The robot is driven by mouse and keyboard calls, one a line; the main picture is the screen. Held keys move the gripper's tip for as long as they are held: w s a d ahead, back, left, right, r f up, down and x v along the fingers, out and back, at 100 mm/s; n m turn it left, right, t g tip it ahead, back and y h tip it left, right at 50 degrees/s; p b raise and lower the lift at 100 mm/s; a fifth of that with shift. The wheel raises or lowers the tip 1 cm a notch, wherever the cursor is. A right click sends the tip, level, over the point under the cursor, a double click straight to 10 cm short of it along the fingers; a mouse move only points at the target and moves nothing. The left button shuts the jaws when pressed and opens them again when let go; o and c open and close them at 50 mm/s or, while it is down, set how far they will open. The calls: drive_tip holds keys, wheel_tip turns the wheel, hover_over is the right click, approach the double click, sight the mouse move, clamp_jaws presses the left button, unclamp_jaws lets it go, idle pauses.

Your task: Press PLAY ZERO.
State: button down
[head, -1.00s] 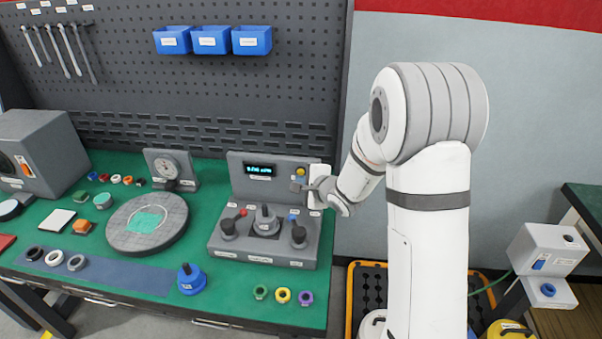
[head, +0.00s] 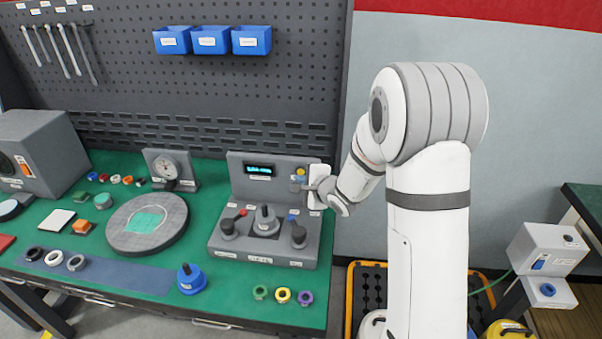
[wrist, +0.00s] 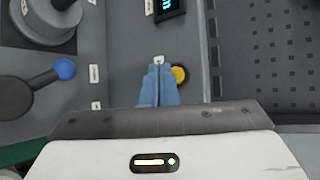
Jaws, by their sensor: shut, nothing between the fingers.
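The grey test station (head: 230,181) stands on the green bench and has an upright back panel with a lit display (head: 260,170). A yellow button (head: 301,171) sits on this panel, right of the display. It also shows in the wrist view (wrist: 179,75), just right of my fingertips. My gripper (head: 297,187) is shut and empty, at the panel's right part just below the yellow button. In the wrist view its blue fingers (wrist: 158,68) are together and point at the panel by a small white label. Whether they touch the panel, and what lies behind them, I cannot tell. The labels are unreadable.
Two black-knobbed levers (head: 228,228) (head: 298,236) and a central grey fitting (head: 265,222) stand on the station's base, below my gripper. A round grey plate (head: 120,235) and a dial gauge (head: 168,168) are to the left. Coloured rings (head: 283,296) lie in front.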

drive_tip(key=shift+w+r, duration=0.1)
drive_tip(key=shift+w, duration=0.05)
drive_tip(key=shift+w+d+p, duration=0.1)
drive_tip(key=shift+w+p, duration=0.15)
drive_tip(key=shift+p, duration=0.2)
drive_tip(key=shift+w+p, duration=0.35)
idle(0.6)
drive_tip(key=shift+s, duration=0.75)
drive_tip(key=s, duration=0.2)
drive_tip(key=s+a, duration=0.1)
drive_tip(key=s, duration=0.2)
drive_tip(key=shift+b, duration=0.3)
idle(0.8)
